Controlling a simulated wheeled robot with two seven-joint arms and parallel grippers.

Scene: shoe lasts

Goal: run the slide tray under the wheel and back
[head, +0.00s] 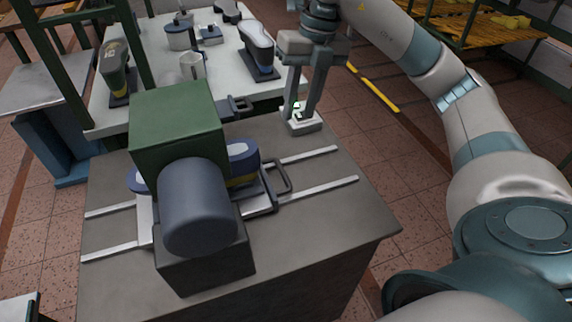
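The slide tray (144,222) lies on two pale rails on the grey bench. It sits under the machine, with its dark handle (283,178) sticking out to the right. A blue and yellow shoe last (243,160) shows on the tray beside the machine, partly hidden. The machine has a green housing (176,120) and a large blue-grey cylinder (198,208) in front; I cannot make out the wheel beneath. My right gripper (302,112) points down at a small white block with a green part (304,126), behind the rails. Its fingers stand apart around the green part. My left gripper is out of view.
A white table (216,70) behind the bench holds shoe lasts (258,48), a cup (192,66) and small containers. A dark handle-like part (237,107) sticks out behind the machine. The right ends of the rails (320,189) are clear. Racks stand at the back right.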

